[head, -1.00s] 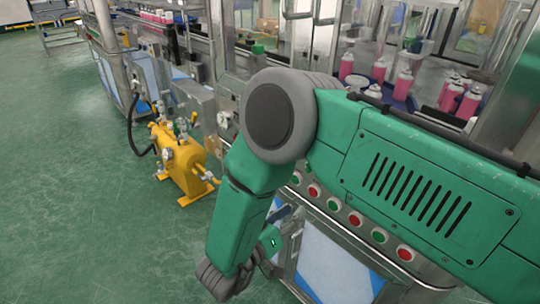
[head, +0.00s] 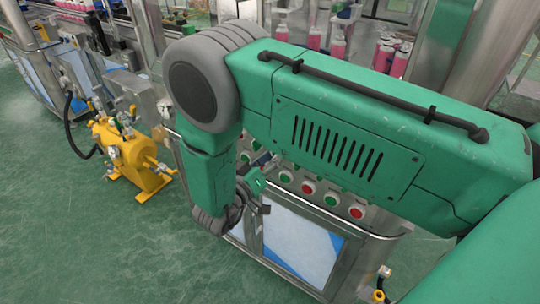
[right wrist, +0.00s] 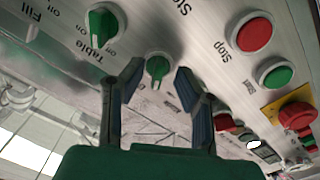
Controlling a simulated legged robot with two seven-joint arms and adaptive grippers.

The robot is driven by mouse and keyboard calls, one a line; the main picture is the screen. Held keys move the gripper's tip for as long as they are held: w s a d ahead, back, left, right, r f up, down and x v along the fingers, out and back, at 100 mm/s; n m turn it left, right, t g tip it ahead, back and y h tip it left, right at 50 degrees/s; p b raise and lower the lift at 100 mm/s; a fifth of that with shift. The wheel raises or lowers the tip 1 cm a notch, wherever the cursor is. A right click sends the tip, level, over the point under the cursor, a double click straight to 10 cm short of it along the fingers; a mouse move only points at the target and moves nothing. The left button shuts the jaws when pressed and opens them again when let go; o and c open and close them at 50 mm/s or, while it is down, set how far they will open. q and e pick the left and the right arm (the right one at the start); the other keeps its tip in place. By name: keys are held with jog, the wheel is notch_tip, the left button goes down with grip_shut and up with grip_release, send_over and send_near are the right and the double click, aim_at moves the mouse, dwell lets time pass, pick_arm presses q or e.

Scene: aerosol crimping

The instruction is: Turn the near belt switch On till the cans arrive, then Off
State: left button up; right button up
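A small green rotary switch (right wrist: 157,68) sits on the metal control panel in the right wrist view; its label is too blurred to read. My right gripper (right wrist: 157,78) is open, with one finger on either side of this switch. I cannot tell whether the fingers touch it. In the head view the right gripper (head: 260,190) is small and partly hidden beside the panel. Pink cans (head: 386,52) stand behind the machine's frame at the top, with another pink can (head: 315,38) to their left. My left gripper is not in view.
A larger green switch (right wrist: 103,25) labelled Table is beside the small one. A red button (right wrist: 254,34) and a green button (right wrist: 278,76) are on the right. A yellow tank (head: 130,160) stands on the green floor at left. My right arm hides much of the panel.

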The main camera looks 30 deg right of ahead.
jog(key=shift+d+f, duration=0.15)
jog(key=shift+d, duration=0.7)
jog(key=shift+a, duration=0.7)
grip_shut()
jog(key=shift+w+d, duration=0.1)
